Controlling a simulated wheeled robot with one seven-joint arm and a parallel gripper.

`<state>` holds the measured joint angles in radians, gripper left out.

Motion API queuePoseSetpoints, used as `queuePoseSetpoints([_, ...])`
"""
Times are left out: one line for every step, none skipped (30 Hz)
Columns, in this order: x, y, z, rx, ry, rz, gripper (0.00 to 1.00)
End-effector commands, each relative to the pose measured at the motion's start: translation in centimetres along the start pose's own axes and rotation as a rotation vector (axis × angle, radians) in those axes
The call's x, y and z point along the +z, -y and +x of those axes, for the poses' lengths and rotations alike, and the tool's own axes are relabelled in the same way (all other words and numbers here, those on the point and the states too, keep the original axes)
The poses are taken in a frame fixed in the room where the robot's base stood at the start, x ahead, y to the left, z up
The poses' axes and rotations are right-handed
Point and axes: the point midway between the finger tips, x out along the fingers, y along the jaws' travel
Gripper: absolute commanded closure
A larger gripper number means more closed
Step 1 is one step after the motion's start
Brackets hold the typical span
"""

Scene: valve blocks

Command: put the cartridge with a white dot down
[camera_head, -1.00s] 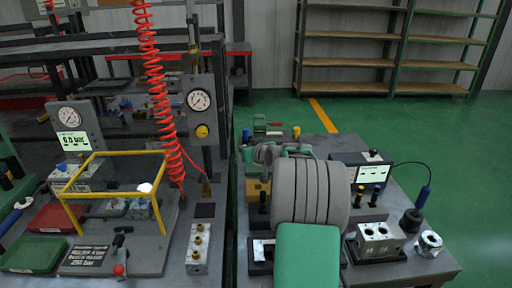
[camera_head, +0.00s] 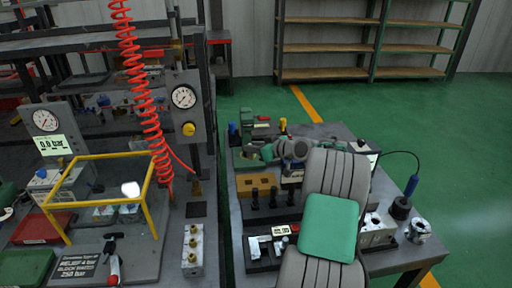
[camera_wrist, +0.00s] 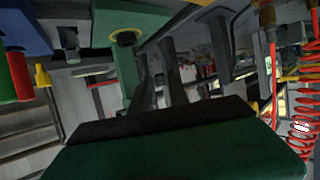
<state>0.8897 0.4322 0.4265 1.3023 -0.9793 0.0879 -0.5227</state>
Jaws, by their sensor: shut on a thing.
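My gripper (camera_wrist: 156,52) shows as two dark fingers in the wrist view. It is shut on a cartridge, but the cartridge is hard to make out and no white dot can be seen. In the head view, my grey wrist is over the back of the right-hand bench (camera_head: 235,225), beside a green vise-like fixture (camera_head: 250,143). My forearm hides part of the bench. Several black cartridge-like pieces (camera_head: 273,196) stand upright in a row at the bench's left.
A tan block (camera_head: 254,183) sits behind the black pieces. A metal valve block (camera_head: 378,228), a dark cylinder (camera_head: 401,207) and a silver fitting (camera_head: 418,230) stand at the right. Blue (camera_head: 232,129) and yellow (camera_head: 283,125) pieces stand at the back. A yellow frame (camera_head: 110,157) stands left.

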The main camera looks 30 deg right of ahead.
Motion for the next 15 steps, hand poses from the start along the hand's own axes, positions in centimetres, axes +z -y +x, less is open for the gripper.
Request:
queuePoseSetpoints([0.4, -0.3, -0.1, -0.013, 0.000, -0.007, 1.00])
queuePoseSetpoints([0.5, -0.3, -0.2, -0.027, 0.000, -0.014, 1.00])
queuePoseSetpoints([0.8, -0.2, 0.0, -0.027, 0.001, -0.013, 1.00])
queuePoseSetpoints([1.1, -0.1, 0.1, -0.027, 0.001, -0.012, 1.00])
queuePoseSetpoints([1.4, -0.1, 0.2, -0.027, 0.001, -0.012, 1.00])
queuePoseSetpoints([1.7, -0.1, 0.4, -0.026, 0.001, -0.012, 1.00])
queuePoseSetpoints([2.0, -0.1, 0.5, -0.026, 0.001, -0.012, 1.00])
queuePoseSetpoints([2.2, -0.1, 0.6, -0.026, 0.001, -0.012, 1.00])
queuePoseSetpoints([2.6, -0.1, 0.7, -0.026, 0.001, -0.012, 1.00])
queuePoseSetpoints([2.9, -0.1, 0.8, -0.026, 0.001, -0.012, 1.00])
queuePoseSetpoints([2.5, -0.3, 0.9, -0.026, 0.000, -0.014, 1.00])
queuePoseSetpoints([2.2, -0.6, 1.2, -0.026, 0.000, -0.014, 1.00])
queuePoseSetpoints([2.1, -0.8, 1.4, -0.026, 0.000, -0.014, 1.00])
queuePoseSetpoints([2.0, -0.9, 1.6, -0.026, 0.000, -0.013, 1.00])
queuePoseSetpoints([2.0, -1.2, 1.9, -0.027, 0.001, -0.012, 1.00])
